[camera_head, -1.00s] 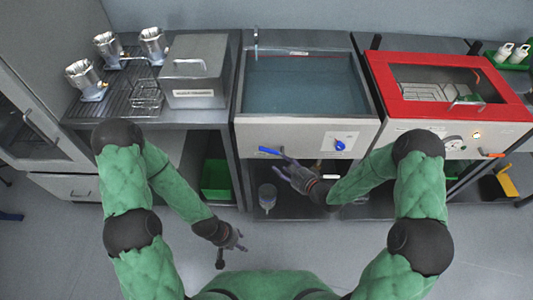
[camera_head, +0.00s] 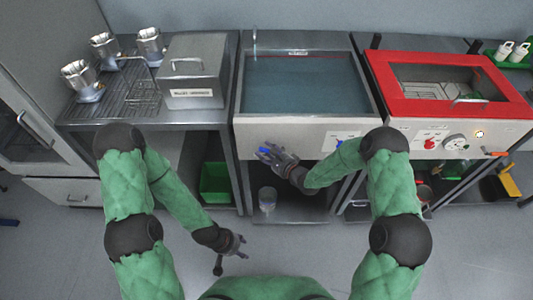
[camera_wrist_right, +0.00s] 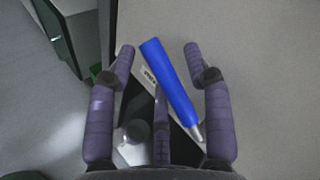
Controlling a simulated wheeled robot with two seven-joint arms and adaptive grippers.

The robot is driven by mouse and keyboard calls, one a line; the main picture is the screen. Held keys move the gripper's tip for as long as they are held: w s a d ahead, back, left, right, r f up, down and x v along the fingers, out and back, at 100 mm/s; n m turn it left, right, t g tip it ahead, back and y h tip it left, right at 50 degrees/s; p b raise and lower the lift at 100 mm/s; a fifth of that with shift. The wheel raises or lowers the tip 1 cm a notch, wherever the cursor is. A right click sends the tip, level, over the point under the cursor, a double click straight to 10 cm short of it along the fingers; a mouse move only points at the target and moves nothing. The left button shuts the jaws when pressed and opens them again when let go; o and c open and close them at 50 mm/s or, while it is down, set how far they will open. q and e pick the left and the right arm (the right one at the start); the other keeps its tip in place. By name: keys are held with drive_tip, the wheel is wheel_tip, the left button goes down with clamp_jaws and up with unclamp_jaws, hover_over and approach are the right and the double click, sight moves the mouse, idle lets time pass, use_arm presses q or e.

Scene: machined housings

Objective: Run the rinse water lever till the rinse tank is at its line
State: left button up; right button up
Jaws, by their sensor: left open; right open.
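The rinse tank (camera_head: 305,112) stands in the middle of the bench in the head view, with blue-grey water in its open basin (camera_head: 305,85). A red line runs near the top of its back wall, and the water surface looks a little below it. The blue rinse water lever (camera_head: 265,152) is on the tank's front panel, partly hidden by my right gripper (camera_head: 272,156). In the right wrist view the lever (camera_wrist_right: 170,82) lies between the spread fingers of my open right gripper (camera_wrist_right: 162,62). My left gripper (camera_head: 238,246) is open and empty, low over the floor.
A red-framed machine (camera_head: 445,88) stands to the right. A lidded steel box (camera_head: 193,75) and several machined housings (camera_head: 80,80) stand on the left bench. A clear container (camera_head: 267,198) is on the shelf under the tank. A green bin (camera_head: 215,182) is low at left.

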drive_tip(key=shift+w, duration=0.1)
clamp_jaws()
drive_tip(key=shift+a, duration=0.1)
drive_tip(key=shift+a+f+n+g+h+p, duration=0.2)
drive_tip(key=shift+f+n+g+h+p, duration=0.35)
drive_tip(key=shift+f+n+h, duration=1)
drive_tip(key=shift+f, duration=0.15)
unclamp_jaws()
